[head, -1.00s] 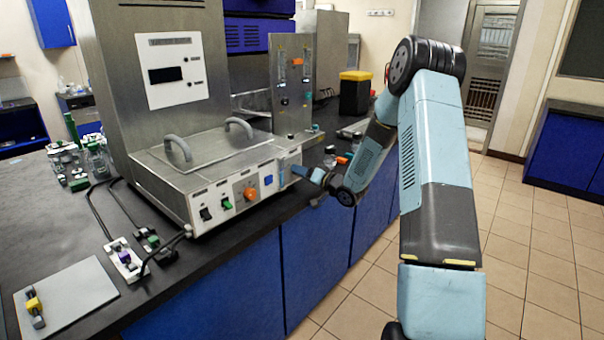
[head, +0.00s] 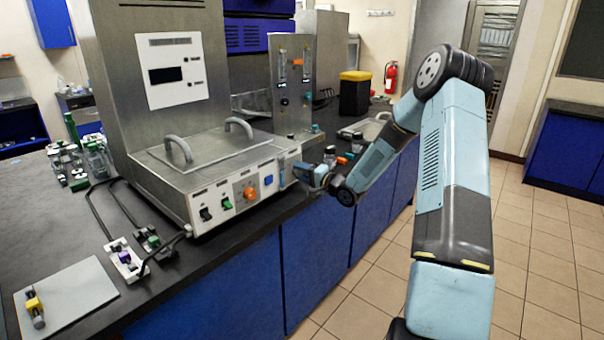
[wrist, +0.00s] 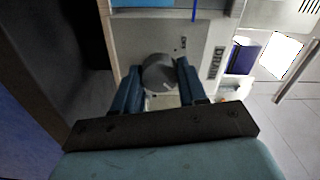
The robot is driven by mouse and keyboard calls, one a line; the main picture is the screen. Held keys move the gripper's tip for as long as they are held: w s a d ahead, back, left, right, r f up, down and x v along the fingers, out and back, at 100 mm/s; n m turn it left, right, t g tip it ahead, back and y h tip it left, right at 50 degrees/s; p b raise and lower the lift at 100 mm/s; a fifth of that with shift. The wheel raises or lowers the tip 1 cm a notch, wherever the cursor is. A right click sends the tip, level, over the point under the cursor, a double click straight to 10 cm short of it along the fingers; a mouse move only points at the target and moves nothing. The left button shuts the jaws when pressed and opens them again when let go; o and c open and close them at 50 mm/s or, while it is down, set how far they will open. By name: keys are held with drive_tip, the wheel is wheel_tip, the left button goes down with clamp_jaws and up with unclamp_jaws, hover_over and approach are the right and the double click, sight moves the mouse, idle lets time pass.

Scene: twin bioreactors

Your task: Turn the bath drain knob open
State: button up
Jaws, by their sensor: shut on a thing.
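The bath drain knob (wrist: 158,73) is a round grey knob on a light metal panel marked DRAIN, in the wrist view. My gripper (wrist: 160,80) has one blue finger on each side of the knob and is shut on it. In the head view, my gripper (head: 303,174) is at the right end of the front panel of the metal bath (head: 200,190). It hides the knob there. The small marks beside the knob are too blurred to read, so I cannot tell its setting.
The bath front carries an orange knob (head: 249,193), a green switch (head: 227,203) and a black switch (head: 206,214). A flow-meter panel (head: 293,90) stands behind it. Small bottles sit on the bench right of the bath. The tiled floor (head: 545,240) is open.

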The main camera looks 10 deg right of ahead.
drive_tip(key=shift+w+d, duration=0.1)
drive_tip(key=shift+d, duration=0.2)
drive_tip(key=o, duration=0.7)
drive_tip(key=shift+f, duration=0.1)
drive_tip(key=o, duration=0.4)
drive_tip(key=shift+a, duration=0.15)
drive_tip(key=shift+c, duration=0.2)
drive_tip(key=v, duration=1.3)
drive_tip(key=shift+s+d, duration=0.25)
drive_tip(key=shift+s, duration=0.1)
